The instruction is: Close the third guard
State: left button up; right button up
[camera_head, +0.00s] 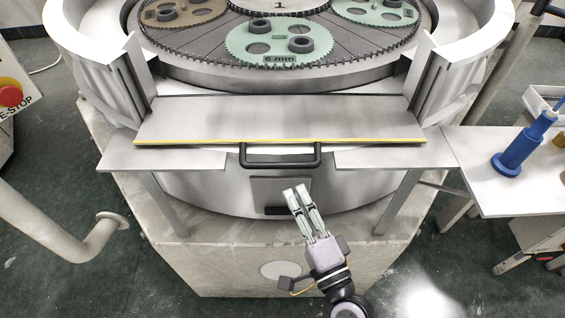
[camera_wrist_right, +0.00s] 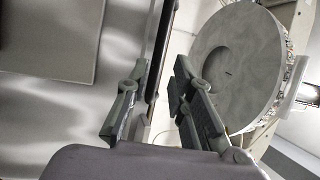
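A grey guard panel (camera_head: 280,117) with a yellow front edge lies low and sloping outward at the front of the round lapping machine, between two side frames. The gears above it are exposed. No number shows on it. Its black bar handle (camera_head: 280,164) hangs just below the yellow edge. My right gripper (camera_head: 297,188) is below the handle, pointing up at it, and appears apart from it. In the right wrist view its fingers (camera_wrist_right: 160,80) stand apart with a gap. A dark bar (camera_wrist_right: 160,45) shows beyond the gap; I cannot tell if it is the handle. My left gripper is not in view.
Grey ledges (camera_head: 165,152) flank the handle. A white table (camera_head: 510,185) with a blue tool (camera_head: 521,145) stands at the right. A bent grey pipe (camera_head: 60,222) and a red E-stop button (camera_head: 10,96) are at the left. Dark floor lies around the stone base (camera_head: 215,255).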

jog(key=p+x, duration=0.2)
jog(key=x, duration=0.6)
jog(key=shift+s, duration=0.1)
grip_shut()
jog(key=shift+f, duration=0.1)
dwell(0.3)
